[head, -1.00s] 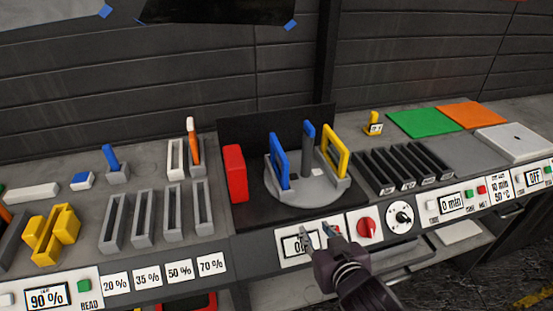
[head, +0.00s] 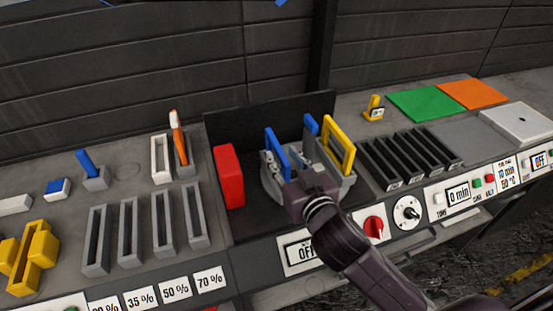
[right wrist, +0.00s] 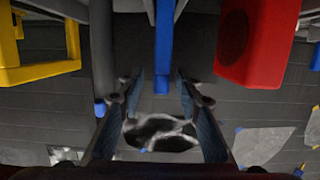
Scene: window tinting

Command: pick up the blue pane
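The blue pane (head: 277,150) stands upright in the round grey holder (head: 347,188). In the right wrist view the blue pane (right wrist: 164,50) appears edge-on, between my two fingers. My right gripper (head: 287,163) is at the holder in the head view, partly hiding the pane's lower part. In the right wrist view my right gripper (right wrist: 162,88) is open, with a finger on each side of the pane and gaps visible. My left gripper is in neither view.
A yellow pane (head: 340,140) stands right of the blue one, with a blue-tipped grey post (head: 311,124) between them. A red block (head: 228,176) stands close on the left. Black slots (head: 410,160) lie to the right, grey slots (head: 130,235) to the left.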

